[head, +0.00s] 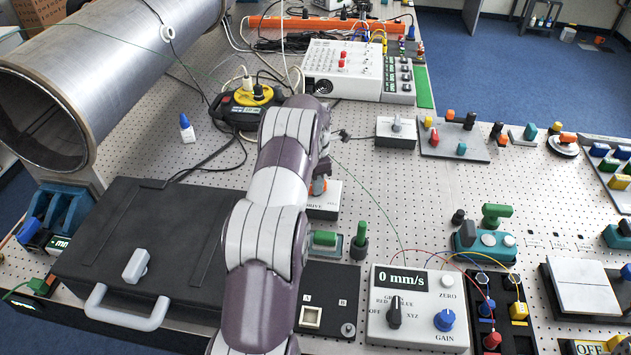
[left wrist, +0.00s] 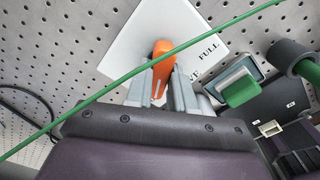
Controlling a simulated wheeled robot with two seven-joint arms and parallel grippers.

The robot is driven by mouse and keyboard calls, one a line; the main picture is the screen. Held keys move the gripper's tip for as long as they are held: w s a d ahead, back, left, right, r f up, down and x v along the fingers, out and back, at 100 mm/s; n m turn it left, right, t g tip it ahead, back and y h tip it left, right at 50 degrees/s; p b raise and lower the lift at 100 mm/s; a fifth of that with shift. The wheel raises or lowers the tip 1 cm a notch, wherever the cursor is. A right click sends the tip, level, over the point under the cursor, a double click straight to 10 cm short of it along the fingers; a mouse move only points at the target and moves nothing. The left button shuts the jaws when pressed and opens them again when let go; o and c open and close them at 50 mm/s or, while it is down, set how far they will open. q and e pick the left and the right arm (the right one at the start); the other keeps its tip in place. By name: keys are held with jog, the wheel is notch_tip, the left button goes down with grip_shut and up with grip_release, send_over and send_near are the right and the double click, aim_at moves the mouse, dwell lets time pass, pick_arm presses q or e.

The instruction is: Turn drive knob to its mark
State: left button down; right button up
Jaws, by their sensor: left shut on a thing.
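The drive knob is orange and sits on a white box (head: 325,202) marked DRIVE, just right of my left arm in the head view. My arm hides part of the box there. In the left wrist view the orange knob (left wrist: 161,58) stands on the white plate (left wrist: 135,38), which bears the word FULL. My left gripper (left wrist: 161,84) is shut on the knob, with one grey finger on each side of it. The knob's pointer and its mark are too hidden to read. My right gripper is not in view.
A green thin wire crosses the left wrist view in front of the gripper. A green-handled part (head: 323,239) stands close below the box, beside a green post (head: 360,236). A black case (head: 150,245) lies at left, and a meter box (head: 419,305) stands at front.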

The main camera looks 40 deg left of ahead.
pick_arm(q)
jog(key=shift+w+a+r, duration=0.1)
jog(key=shift+w+r, duration=0.05)
jog(key=shift+r, duration=0.05)
jog(key=c, duration=1)
grip_release()
jog(key=shift+f, duration=0.1)
notch_tip(320, 180, up, 13)
jog(key=p, duration=1)
jog(key=shift+f+p, duration=0.15)
jog(key=shift+p, duration=0.15)
